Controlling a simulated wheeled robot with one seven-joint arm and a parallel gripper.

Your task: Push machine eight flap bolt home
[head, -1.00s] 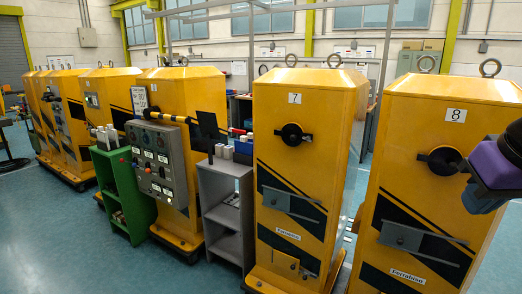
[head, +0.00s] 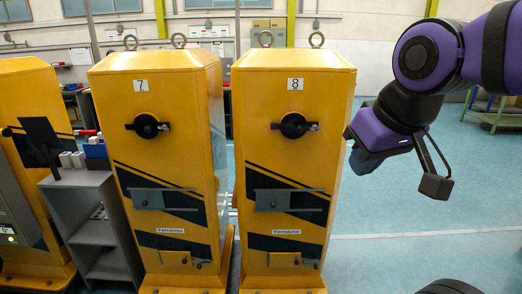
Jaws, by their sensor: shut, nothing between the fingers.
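Machine eight (head: 322,100) is a tall yellow cabinet in the middle of the head view, with a plate marked 8 (head: 295,84). Below the plate is a round black knob with a cross handle (head: 293,126). Lower down, a grey plate with thin rods (head: 272,200) crosses a dark stripe. Near the foot, under a white label, is a small yellow flap (head: 284,259) with a small bolt-like fitting (head: 308,262) at its right; its exact position is too small to tell. My gripper (head: 362,160) is right of the machine, shut and empty, apart from it.
Machine seven (head: 197,95), a like yellow cabinet, stands close on the left with a narrow gap between. A grey shelf (head: 95,181) stands farther left. Open blue floor (head: 400,225) lies to the right. A green bench (head: 495,118) stands at the back right.

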